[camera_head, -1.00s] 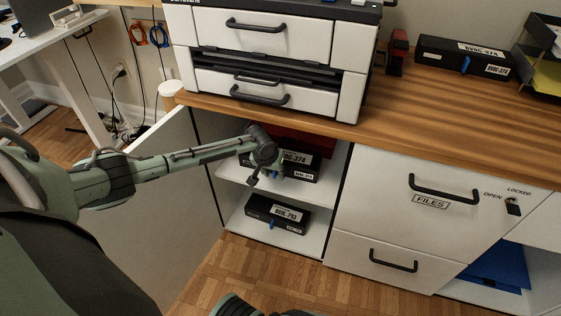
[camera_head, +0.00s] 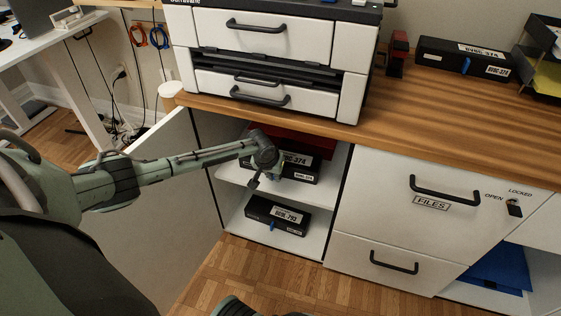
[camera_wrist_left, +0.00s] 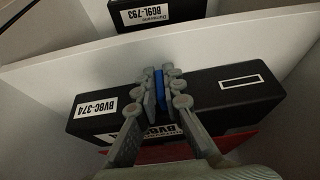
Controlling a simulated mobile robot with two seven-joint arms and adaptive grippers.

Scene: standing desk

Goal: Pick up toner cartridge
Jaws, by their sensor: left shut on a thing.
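A black toner cartridge box (camera_head: 301,174) with a white label reading 374 lies on the upper shelf of the open cabinet. In the left wrist view the same box (camera_wrist_left: 235,103) shows labels and a blue tab (camera_wrist_left: 159,88). My left gripper (camera_head: 272,175) is at its front side. Its fingers (camera_wrist_left: 164,92) are shut on the blue tab. A second black cartridge box (camera_head: 277,214), labelled 793, lies on the lower shelf; it also shows at the top of the left wrist view (camera_wrist_left: 150,14). My right gripper is not in view.
A red item (camera_head: 310,146) is behind the upper box. The wooden desktop (camera_head: 420,120) overhangs the shelves and carries a printer (camera_head: 270,65) and another black cartridge box (camera_head: 463,58). The file drawers (camera_head: 440,190) are to the right.

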